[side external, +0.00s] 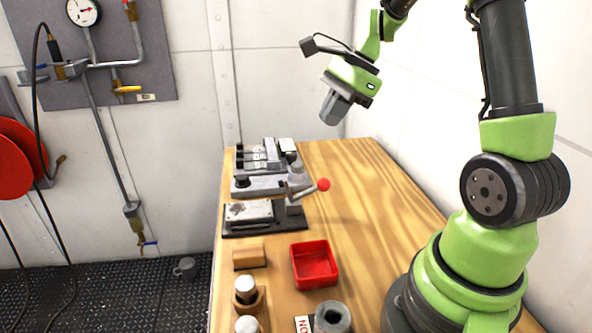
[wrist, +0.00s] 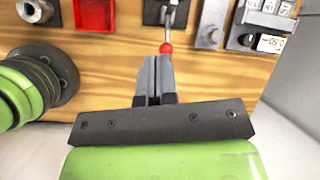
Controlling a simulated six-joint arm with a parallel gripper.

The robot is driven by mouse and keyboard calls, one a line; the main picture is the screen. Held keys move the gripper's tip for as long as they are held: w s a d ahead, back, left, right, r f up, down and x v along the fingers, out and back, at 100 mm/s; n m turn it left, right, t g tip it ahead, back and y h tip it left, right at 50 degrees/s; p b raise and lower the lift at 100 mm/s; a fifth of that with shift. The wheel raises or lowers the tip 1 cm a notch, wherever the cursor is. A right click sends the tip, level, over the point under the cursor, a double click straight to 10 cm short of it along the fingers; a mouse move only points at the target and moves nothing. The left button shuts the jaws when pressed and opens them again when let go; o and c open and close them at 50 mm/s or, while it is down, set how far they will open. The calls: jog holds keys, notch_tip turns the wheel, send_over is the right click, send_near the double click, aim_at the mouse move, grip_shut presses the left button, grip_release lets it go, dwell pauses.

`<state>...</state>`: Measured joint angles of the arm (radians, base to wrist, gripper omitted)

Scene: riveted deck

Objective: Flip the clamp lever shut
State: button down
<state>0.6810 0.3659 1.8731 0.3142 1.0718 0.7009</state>
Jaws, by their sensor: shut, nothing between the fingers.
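The clamp is a grey fixture on a dark base plate (side external: 265,230) near the left side of the wooden bench. Its lever (side external: 306,191) is a thin grey rod ending in a red ball knob (side external: 323,184), sticking out to the right over the bench. In the wrist view the red knob (wrist: 166,47) shows just beyond the fingertips, with the rod running up from it to the dark base (wrist: 163,12). My gripper (side external: 332,119) is shut and empty, high above the bench and apart from the knob. Its closed fingers (wrist: 154,65) also show in the wrist view.
Behind the clamp stand a grey fixture (side external: 256,186) and a row of grey blocks (side external: 262,154). In front are a red tray (side external: 316,265), a wooden block (side external: 249,257) and a grey cylinder (side external: 332,318). The bench right of the knob (side external: 370,190) is clear. A white wall stands behind.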

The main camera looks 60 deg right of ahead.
jog(key=d+f+m, duration=0.1)
jog(key=d+f, duration=0.1)
jog(key=d+f+m, duration=0.1)
jog(key=d+m, duration=0.1)
jog(key=shift+w+f+m+y, duration=0.15)
jog(key=shift+f+m+y, duration=0.15)
jog(key=shift+f, duration=0.1)
jog(key=x, duration=0.9)
jog(key=shift+w+a+f, duration=0.15)
jog(key=shift+f, duration=0.1)
jog(key=shift+w+a+f, duration=0.3)
jog(key=shift+w+a, duration=0.25)
jog(key=shift+w+a+f, duration=0.25)
jog(key=shift+w+a, duration=0.3)
jog(key=shift+w, duration=0.05)
jog(key=shift+w+a+f, duration=0.1)
jog(key=shift+w+a, duration=0.15)
jog(key=shift+w, duration=0.1)
